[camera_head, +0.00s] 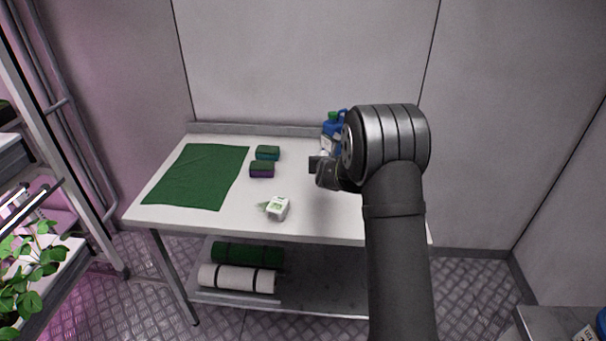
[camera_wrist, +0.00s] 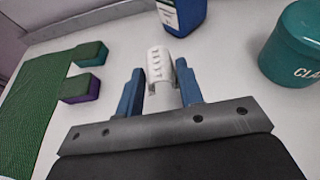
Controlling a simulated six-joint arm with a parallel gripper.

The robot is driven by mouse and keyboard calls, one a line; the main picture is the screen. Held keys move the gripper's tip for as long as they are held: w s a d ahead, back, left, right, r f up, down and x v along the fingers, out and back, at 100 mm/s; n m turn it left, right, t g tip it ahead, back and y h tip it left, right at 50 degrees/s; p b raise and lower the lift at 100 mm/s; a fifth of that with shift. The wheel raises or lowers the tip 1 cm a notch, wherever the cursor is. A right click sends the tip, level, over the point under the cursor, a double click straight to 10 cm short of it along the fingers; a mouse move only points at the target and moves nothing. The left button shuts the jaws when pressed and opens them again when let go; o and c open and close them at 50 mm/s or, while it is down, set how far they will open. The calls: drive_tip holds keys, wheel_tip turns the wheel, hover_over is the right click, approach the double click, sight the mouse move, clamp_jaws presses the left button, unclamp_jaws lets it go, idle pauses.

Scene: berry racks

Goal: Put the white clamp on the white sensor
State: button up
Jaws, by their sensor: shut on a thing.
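My gripper (camera_wrist: 160,88) has blue fingers closed on a white clamp (camera_wrist: 160,66), a curved piece with a row of slots, held out beyond the fingertips above the white table. In the head view my gripper (camera_head: 318,166) is over the right half of the table, mostly hidden by my arm, and the clamp is hard to make out there. A small white item with green markings (camera_head: 278,208) lies near the table's front edge, to the left of my gripper. I cannot tell if it is the white sensor; no other candidate shows clearly.
A green cloth (camera_head: 198,176) covers the table's left side, with two sponges (camera_head: 267,153) (camera_head: 262,169) beside it. A blue container (camera_wrist: 182,14) stands beyond the clamp. A teal canister (camera_wrist: 292,55) stands to the right. Rolled mats (camera_head: 238,279) lie below.

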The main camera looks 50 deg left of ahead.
drive_tip(key=s+d+r+m+h, duration=0.1)
drive_tip(key=s+d+r, duration=0.1)
drive_tip(key=s+d, duration=0.4)
drive_tip(key=s+d+r, duration=0.2)
drive_tip(key=s+d, duration=0.2)
drive_tip(key=s, duration=0.4)
drive_tip(key=t, duration=0.1)
hover_over(276, 209)
wheel_tip(276, 209, down, 6)
drive_tip(key=shift+f, duration=2.3)
drive_tip(key=shift+f, duration=0.15)
drive_tip(key=o, duration=1)
drive_tip(key=shift+c, duration=0.2)
